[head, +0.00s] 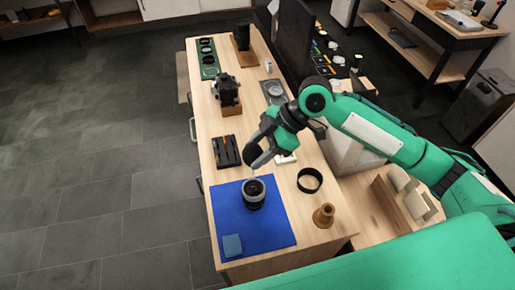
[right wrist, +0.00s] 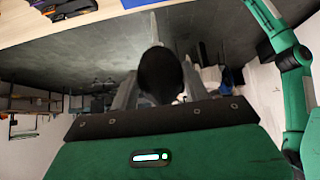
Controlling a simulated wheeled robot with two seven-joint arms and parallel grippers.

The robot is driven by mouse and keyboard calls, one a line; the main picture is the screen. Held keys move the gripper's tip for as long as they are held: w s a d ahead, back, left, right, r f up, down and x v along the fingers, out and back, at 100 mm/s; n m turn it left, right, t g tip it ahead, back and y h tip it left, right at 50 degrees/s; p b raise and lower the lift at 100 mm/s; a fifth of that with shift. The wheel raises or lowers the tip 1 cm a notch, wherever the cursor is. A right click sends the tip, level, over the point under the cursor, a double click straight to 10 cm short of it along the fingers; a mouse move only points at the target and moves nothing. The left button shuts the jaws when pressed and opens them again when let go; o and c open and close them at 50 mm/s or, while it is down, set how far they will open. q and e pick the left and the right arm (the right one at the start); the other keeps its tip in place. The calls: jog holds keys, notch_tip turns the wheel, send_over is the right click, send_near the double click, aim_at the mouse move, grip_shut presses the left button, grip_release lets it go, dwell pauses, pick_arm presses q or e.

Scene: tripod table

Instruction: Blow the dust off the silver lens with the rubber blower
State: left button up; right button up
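The lens (head: 253,196) stands on the blue mat (head: 275,228); it looks mostly dark, with a paler ring at its top. My right gripper (head: 262,158) is just above and behind the lens. It is shut on a dark rounded thing, apparently the rubber blower (head: 251,156), with a thin pale nozzle pointing down towards the lens. The nozzle tip looks close to the lens top; I cannot tell if they touch. In the right wrist view, the blower's black bulb (right wrist: 160,74) sits between the fingers. My left gripper is not in view.
A black tray (head: 227,151), a camera on a wooden block (head: 228,93) and a green board (head: 208,58) lie farther back.

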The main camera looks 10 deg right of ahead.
jog(key=shift+f, duration=0.65)
notch_tip(320, 180, down, 3)
jog(key=shift+r+b, duration=0.2)
jog(key=shift+b, duration=0.65)
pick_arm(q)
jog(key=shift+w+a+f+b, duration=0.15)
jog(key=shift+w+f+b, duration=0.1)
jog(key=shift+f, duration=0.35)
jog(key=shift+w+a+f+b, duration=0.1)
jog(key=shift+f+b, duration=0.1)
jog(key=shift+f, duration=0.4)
pick_arm(e)
notch_tip(320, 180, down, 2)
jog(key=c, duration=0.4)
jog(key=shift+c, duration=0.2)
